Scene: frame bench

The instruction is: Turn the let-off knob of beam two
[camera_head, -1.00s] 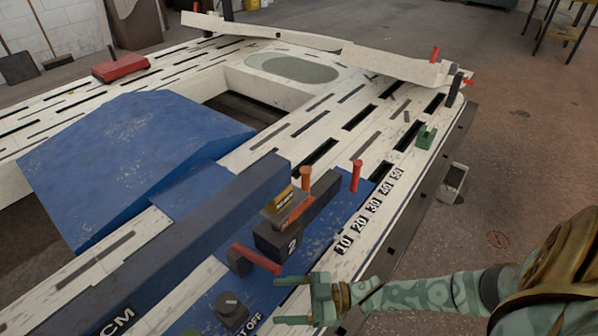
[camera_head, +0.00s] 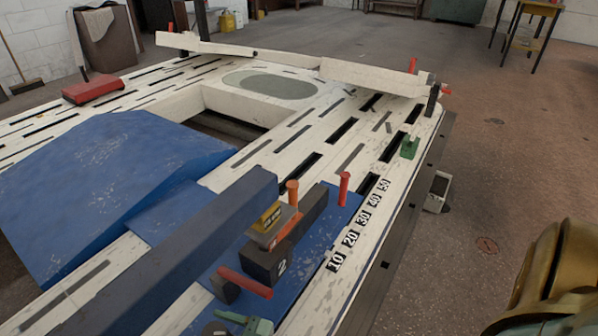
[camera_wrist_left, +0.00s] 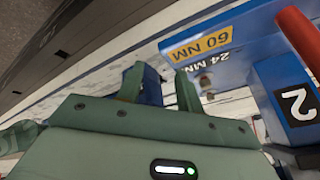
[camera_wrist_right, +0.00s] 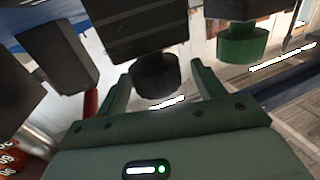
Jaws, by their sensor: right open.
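The block marked 2 (camera_head: 272,262) stands on the blue bench plate in the head view, with a red lever (camera_head: 245,282) before it. It also shows at the right of the left wrist view (camera_wrist_left: 295,103). A dark round knob (camera_head: 214,329) is partly cut off at the bottom edge, by the green tip of my right gripper (camera_head: 246,323). In the right wrist view a dark round knob (camera_wrist_right: 157,76) sits between the spread fingers. Contact cannot be told. My left gripper (camera_wrist_left: 160,82) has its fingers apart beside the blue plate marked 60 NM (camera_wrist_left: 200,43); it is outside the head view.
A green knob (camera_wrist_right: 241,44) is right of the dark one in the right wrist view. Red (camera_head: 344,188) and orange (camera_head: 292,192) upright pegs stand near block 2. A dark blue beam (camera_head: 180,258) runs alongside. Open floor lies to the right.

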